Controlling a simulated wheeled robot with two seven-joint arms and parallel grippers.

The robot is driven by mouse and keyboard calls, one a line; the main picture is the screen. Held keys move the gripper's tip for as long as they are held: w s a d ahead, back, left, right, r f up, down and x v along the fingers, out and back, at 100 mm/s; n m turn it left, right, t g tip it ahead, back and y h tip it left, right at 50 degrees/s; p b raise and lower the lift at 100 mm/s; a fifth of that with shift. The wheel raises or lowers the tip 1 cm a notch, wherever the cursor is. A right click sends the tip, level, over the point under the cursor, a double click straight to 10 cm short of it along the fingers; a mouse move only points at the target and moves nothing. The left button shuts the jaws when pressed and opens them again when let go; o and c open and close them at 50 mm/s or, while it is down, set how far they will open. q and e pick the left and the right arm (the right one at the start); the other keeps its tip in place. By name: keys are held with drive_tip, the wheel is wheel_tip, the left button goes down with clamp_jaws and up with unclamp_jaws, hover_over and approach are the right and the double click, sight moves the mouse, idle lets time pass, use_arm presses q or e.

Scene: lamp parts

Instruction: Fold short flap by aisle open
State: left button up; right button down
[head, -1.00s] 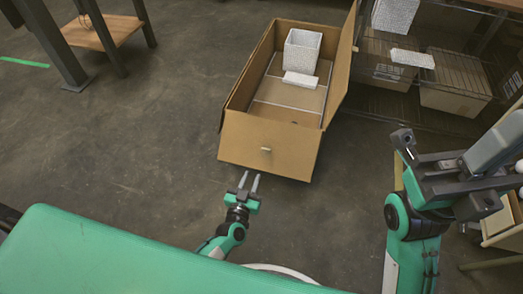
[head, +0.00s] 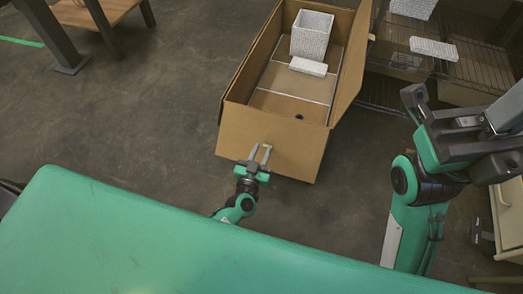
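An open brown cardboard box (head: 235,135) stands on the floor at the top middle of the head view. Its near short panel faces me; I cannot tell whether this is a flap folded down outside or the wall itself. A long flap (head: 352,60) stands up along the right side. My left gripper (head: 260,153) is in front of the near panel, its two fingers apart with nothing visible between them. Whether the fingertips touch the cardboard is unclear. My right gripper (head: 440,125) is at the right, well away from the box; its finger opening is unclear.
Inside the box are a white textured block (head: 311,35) and a flat white piece (head: 307,66). A wire rack (head: 470,60) with cartons stands at the right. A wooden table (head: 95,12) is at the top left. Floor left of the box is clear.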

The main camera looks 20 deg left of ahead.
use_arm(q)
clamp_jaws()
idle(0.3)
idle(0.7)
unclamp_jaws()
